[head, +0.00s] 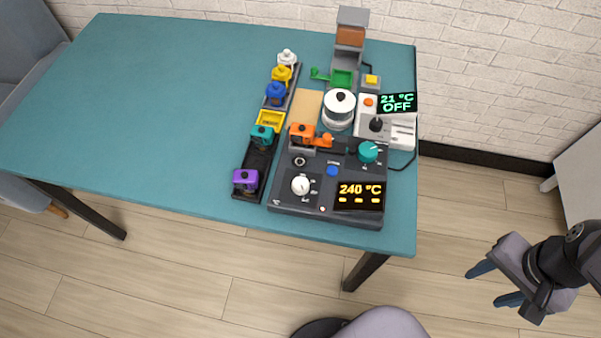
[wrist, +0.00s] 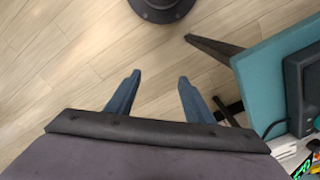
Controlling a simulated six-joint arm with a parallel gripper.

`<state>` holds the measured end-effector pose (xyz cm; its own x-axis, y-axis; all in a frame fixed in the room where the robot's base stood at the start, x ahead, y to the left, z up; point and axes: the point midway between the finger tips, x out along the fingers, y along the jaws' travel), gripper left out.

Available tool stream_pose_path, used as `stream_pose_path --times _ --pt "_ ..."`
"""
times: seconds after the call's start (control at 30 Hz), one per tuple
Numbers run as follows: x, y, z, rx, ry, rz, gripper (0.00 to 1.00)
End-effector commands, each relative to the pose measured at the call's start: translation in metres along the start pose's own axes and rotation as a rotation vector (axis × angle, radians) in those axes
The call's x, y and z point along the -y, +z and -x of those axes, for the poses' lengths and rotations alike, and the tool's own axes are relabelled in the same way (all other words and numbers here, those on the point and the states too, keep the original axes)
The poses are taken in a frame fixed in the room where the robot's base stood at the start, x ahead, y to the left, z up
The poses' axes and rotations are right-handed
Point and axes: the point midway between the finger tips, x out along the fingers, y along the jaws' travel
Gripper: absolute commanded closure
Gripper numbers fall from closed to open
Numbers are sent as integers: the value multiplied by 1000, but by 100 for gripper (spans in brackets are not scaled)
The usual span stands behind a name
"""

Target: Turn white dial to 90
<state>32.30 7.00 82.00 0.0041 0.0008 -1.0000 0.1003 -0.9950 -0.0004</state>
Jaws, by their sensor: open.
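The white dial (head: 300,186) sits on the front left of a dark grey control box (head: 325,213) on the teal table. Small markings surround it, too small to read. An orange display (head: 359,196) to its right on the same box reads 240 °C. My gripper (head: 493,284) is at the lower right of the head view, beyond the table's right edge and well apart from the dial. Its two blue fingers are spread and empty. In the wrist view my gripper (wrist: 153,92) is open over bare floor, and the white dial is not seen.
A teal dial (head: 368,152) and a blue button (head: 332,170) are near the white dial. Behind stand a white pot (head: 339,108) and a display (head: 398,103) reading 21 °C OFF. Coloured pots line a rack at left. The table's left half (head: 150,110) is clear.

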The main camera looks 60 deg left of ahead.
Motion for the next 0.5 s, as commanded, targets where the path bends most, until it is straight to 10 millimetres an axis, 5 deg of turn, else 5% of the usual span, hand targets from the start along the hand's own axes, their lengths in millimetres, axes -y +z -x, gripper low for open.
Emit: stream_pose_path --times 0.23,0.5 --pt "130 -26 42 -3 -3 150 52" --pt "274 15 69 -3 -7 285 52"
